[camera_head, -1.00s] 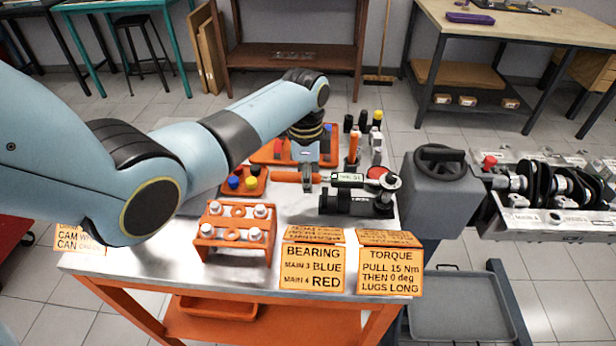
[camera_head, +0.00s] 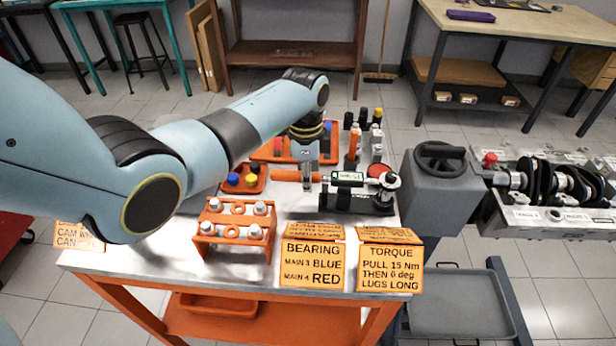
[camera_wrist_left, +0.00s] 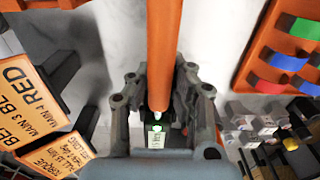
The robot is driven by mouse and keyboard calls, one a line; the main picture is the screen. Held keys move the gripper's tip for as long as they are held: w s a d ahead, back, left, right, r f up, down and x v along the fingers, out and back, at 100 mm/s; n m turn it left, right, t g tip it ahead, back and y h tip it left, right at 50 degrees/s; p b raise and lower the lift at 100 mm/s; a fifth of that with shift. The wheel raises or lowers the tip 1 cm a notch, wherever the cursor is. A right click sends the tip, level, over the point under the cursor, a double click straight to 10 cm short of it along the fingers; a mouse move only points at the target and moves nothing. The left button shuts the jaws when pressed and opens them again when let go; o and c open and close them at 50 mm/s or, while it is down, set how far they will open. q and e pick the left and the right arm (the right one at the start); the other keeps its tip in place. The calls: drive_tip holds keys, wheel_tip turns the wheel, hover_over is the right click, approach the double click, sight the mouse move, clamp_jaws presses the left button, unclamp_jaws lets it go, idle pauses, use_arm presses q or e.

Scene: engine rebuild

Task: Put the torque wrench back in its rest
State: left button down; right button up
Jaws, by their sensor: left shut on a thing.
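The torque wrench has an orange handle (camera_head: 286,176), a shaft with a lit green-and-white display (camera_head: 348,177) and a round head at its right end. It lies roughly level, left to right. My left gripper (camera_head: 307,180) points down and is shut on the wrench near the inner end of the handle. In the left wrist view the orange handle (camera_wrist_left: 162,50) runs between the two fingers. The black rest (camera_head: 345,202) stands on the bench directly below the shaft and head. I cannot tell whether the wrench touches it. My right gripper is out of view.
An orange rack with bolts (camera_head: 237,222) stands at the front left. Two cards, BEARING (camera_head: 313,265) and TORQUE (camera_head: 390,265), stand at the front edge. Colored caps lie in an orange tray (camera_head: 255,185). Sockets and a grey engine stand (camera_head: 437,190) are at the right.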

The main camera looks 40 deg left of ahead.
use_arm(q)
drive_tip(key=shift+f+b, duration=0.35)
drive_tip(key=shift+f, duration=0.3)
drive_tip(key=shift+f+b, duration=0.3)
drive_tip(key=shift+f, duration=0.2)
idle(0.4)
drive_tip(key=c, duration=1.6)
unclamp_jaws()
drive_tip(key=shift+o, duration=0.4)
drive_tip(key=shift+r, duration=0.15)
drive_tip(key=shift+r+p, duration=1.35)
drive_tip(key=shift+p, duration=0.45)
